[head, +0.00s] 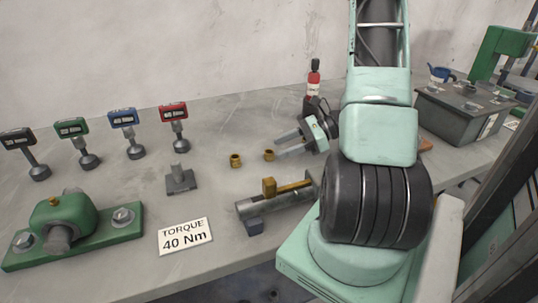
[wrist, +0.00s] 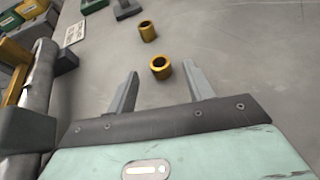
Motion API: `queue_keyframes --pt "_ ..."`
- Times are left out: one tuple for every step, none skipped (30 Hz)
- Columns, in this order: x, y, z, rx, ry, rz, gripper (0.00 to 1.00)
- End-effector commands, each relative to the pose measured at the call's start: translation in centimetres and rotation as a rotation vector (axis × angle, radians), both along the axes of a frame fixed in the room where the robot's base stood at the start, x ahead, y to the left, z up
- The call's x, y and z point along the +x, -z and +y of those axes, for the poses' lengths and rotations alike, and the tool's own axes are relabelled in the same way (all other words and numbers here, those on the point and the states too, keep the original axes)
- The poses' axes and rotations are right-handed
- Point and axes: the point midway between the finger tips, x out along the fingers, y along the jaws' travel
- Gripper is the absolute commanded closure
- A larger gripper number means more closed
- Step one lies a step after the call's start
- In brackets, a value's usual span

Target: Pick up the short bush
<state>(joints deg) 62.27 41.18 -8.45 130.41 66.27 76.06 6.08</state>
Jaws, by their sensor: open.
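Two brass bushes stand on the grey bench. One bush (head: 269,155) is by my fingertips; in the wrist view this bush (wrist: 161,67) shows between and just ahead of the fingers, closer to the right one. The other bush (head: 236,160) is further left in the head view and further out in the wrist view (wrist: 147,31). The one by my fingers looks slightly shorter, but the difference is small. My gripper (head: 276,146) is open and empty, its fingers pointing left. I cannot tell whether a finger touches the bush.
A metal tube with brass parts (head: 262,204) lies in front of my gripper. A torque sign (head: 185,236), a green bearing block (head: 65,222) and a small grey stand (head: 180,180) are to the left.

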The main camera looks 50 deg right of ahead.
Motion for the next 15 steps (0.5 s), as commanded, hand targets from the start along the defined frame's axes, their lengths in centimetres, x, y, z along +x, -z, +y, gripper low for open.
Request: queue_keyframes --pt "0.5 0.3 0.7 0.004 -0.004 0.003 0.48" --pt "0.9 0.5 1.0 0.004 -0.003 0.003 0.48" --pt "1.3 0.7 1.4 0.003 -0.004 0.001 0.48" --pt "1.6 0.8 1.6 0.002 -0.004 0.0 0.48" --pt "1.8 1.0 1.8 0.002 -0.003 0.001 0.48" --pt "2.0 1.2 2.0 0.001 -0.002 0.001 0.48" --pt "2.2 1.3 2.2 0.002 -0.001 0.002 0.48" --pt "2.3 1.3 2.3 0.002 -0.001 0.002 0.48" --pt "2.4 1.4 2.4 0.001 -0.001 0.001 0.48" --pt "2.4 1.4 2.4 0.001 -0.001 0.001 0.48" --pt "2.4 1.4 2.4 0.001 -0.001 0.001 0.48" --pt "2.4 1.4 2.4 0.001 -0.001 0.001 0.48" --pt "2.4 1.4 2.4 0.001 -0.001 0.001 0.48" --pt "2.4 1.4 2.4 0.0 -0.001 0.0 0.48" --pt "2.4 1.4 2.4 0.0 -0.001 0.0 0.48"
